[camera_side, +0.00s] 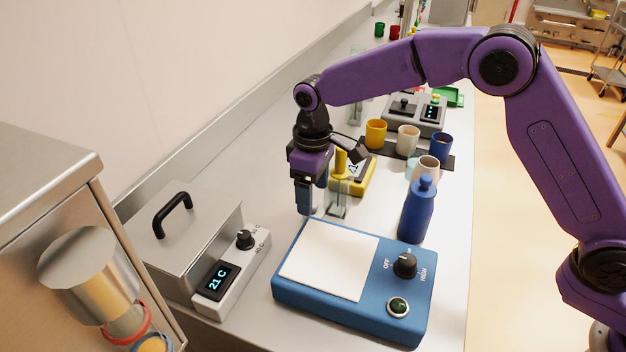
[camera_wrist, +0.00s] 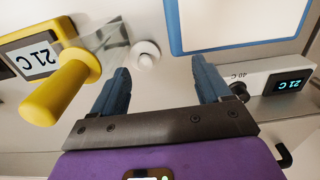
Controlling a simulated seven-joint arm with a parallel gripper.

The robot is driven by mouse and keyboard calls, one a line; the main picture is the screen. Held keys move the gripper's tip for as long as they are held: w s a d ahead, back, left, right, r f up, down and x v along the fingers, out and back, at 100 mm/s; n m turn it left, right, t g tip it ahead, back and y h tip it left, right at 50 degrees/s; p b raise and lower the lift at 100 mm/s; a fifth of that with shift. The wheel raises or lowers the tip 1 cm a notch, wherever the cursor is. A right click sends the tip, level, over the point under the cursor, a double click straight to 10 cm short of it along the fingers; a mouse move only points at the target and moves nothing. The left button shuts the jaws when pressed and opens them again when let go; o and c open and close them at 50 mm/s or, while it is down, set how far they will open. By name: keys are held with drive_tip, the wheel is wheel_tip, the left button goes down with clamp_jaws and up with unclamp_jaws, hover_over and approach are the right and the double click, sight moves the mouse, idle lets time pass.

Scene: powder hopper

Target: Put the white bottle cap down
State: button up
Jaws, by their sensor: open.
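The white bottle cap (camera_wrist: 147,53) shows in the wrist view as a small round white piece with a raised middle. It appears to rest on the steel counter, just beyond my fingertips and left of the middle of the gap. My gripper (camera_wrist: 160,72) is open, its two blue fingers apart with nothing between them. In the side view my gripper (camera_side: 306,208) points down, low over the counter behind the blue hot plate (camera_side: 354,283). I cannot make out the cap in the side view.
A clear glass piece (camera_side: 338,207) and a yellow device (camera_side: 355,178) with a yellow post stand close to my gripper. A blue bottle (camera_side: 417,210) stands right of it. A grey heater box (camera_side: 185,228) reading 21 C is at left. Several cups stand farther back.

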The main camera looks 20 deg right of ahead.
wheel_tip(320, 180, up, 13)
idle(0.5)
drive_tip(key=shift+r, duration=0.1)
drive_tip(key=shift+o, duration=0.5)
drive_tip(key=a+f+m+h, duration=0.1)
drive_tip(key=m, duration=0.5)
drive_tip(key=a+f+m+t, duration=0.1)
drive_tip(key=m, duration=0.6)
drive_tip(key=a+f+m+h, duration=0.1)
drive_tip(key=m, duration=0.6)
drive_tip(key=shift+w+a+f+t+h, duration=0.1)
drive_tip(key=shift+w+f+t+h, duration=0.2)
drive_tip(key=shift+w+t, duration=0.1)
drive_tip(key=x, duration=1.7)
drive_tip(key=shift+f, duration=0.2)
